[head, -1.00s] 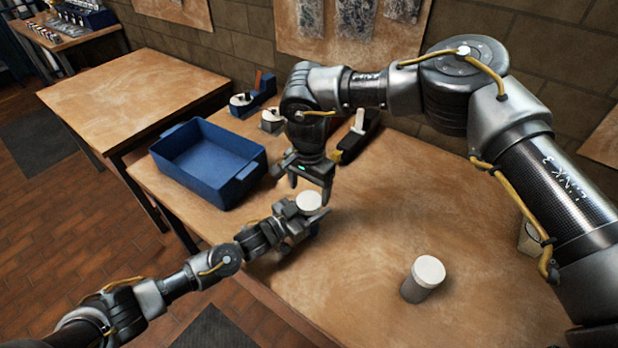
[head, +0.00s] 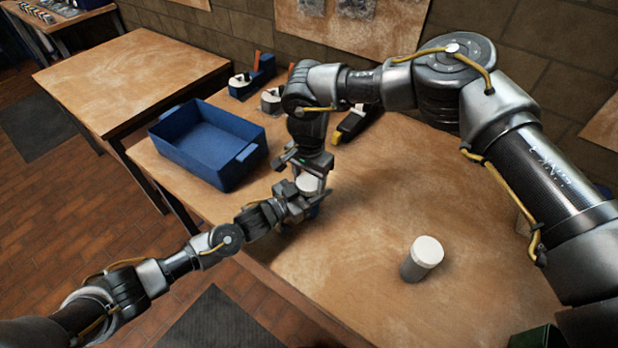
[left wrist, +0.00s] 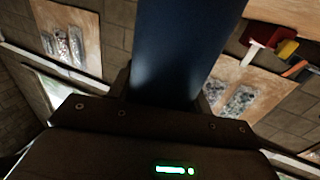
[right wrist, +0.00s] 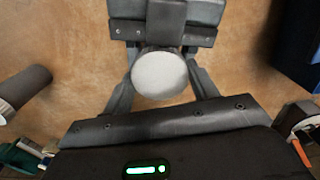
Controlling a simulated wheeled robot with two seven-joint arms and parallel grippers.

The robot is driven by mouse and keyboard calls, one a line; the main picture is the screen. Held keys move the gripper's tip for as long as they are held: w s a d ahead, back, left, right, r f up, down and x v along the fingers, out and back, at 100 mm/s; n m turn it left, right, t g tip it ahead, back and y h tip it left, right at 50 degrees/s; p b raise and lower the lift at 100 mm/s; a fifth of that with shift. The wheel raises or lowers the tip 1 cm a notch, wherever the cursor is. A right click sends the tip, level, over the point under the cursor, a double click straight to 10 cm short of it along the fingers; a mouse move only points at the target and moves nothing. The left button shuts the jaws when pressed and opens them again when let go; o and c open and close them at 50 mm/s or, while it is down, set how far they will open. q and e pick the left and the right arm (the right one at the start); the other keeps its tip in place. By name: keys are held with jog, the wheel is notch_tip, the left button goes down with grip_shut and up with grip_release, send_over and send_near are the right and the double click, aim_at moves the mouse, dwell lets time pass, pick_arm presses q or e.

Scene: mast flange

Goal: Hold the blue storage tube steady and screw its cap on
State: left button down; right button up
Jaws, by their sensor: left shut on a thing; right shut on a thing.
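The blue storage tube (left wrist: 182,50) stands large between the fingers of my left gripper (left wrist: 165,88) in the left wrist view; that gripper is shut on it. The white cap (head: 309,184) sits at the top of the tube. My right gripper (head: 311,177) comes down from above and is shut on the cap. In the right wrist view the round cap (right wrist: 160,75) lies between its two fingers. Whether the cap's thread is engaged cannot be seen.
A grey tube with a white lid (head: 422,259) stands upright on the workbench (head: 370,230) to the right. An empty blue bin (head: 207,145) stands at the left. Tape dispensers (head: 262,82) and a dark tool (head: 355,122) lie at the back.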

jog(key=m, duration=0.4)
jog(key=shift+m, duration=0.4)
jog(key=shift+c, duration=0.2)
jog(key=m, duration=0.5)
jog(key=o, duration=1.1)
jog(key=shift+r, duration=2.25)
jog(key=shift+c, duration=0.5)
